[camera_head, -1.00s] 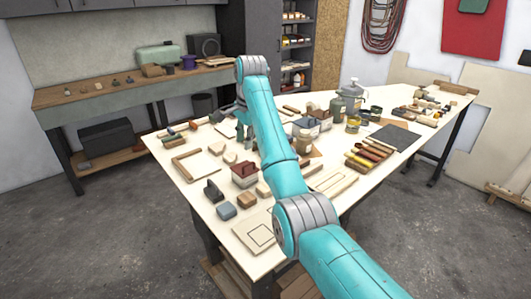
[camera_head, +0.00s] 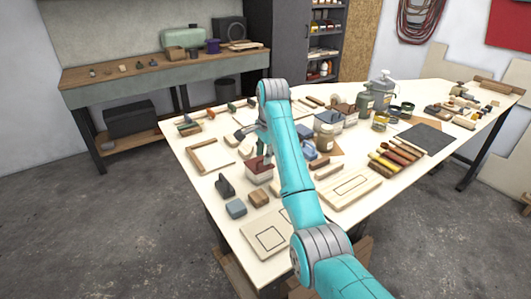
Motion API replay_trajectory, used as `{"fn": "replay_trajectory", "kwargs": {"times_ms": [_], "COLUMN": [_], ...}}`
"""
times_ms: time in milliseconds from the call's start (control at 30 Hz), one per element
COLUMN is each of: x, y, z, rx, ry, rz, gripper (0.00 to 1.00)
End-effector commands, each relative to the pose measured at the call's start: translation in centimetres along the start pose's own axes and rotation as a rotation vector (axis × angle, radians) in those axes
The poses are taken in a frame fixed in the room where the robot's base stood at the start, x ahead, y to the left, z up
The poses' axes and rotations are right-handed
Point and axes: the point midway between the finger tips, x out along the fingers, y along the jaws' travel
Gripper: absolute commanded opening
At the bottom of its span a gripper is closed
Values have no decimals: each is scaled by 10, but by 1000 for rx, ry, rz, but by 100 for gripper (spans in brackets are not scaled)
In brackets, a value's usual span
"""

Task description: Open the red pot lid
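The red pot (camera_head: 257,172) is a small box-like container with a red top and a paler lower body, standing on the pale worktable left of my arm. Its red lid (camera_head: 256,165) appears to be on it, but the detail is small. My gripper (camera_head: 267,157) points down at the lid, at its upper right side in the picture. The fingers are tiny and partly hidden by my arm, so I cannot tell whether they touch the lid or are open or shut.
A blue-grey block (camera_head: 236,208), a brown block (camera_head: 259,197) and a dark upright piece (camera_head: 225,187) stand close to the pot. A wooden frame (camera_head: 209,157) lies behind left. Jars (camera_head: 365,102) and a canister (camera_head: 382,85) stand back right.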

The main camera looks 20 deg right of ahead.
Motion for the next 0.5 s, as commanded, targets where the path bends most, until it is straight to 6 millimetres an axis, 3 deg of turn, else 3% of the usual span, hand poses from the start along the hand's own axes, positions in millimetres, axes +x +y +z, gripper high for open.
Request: {"fn": "replay_trajectory", "kwargs": {"times_ms": [400, 500], "x": [8, 8], "y": [2, 1], "z": [3, 3], "rx": [1, 1], "ry": [0, 0], "rz": [0, 0], "gripper": [35, 10]}}
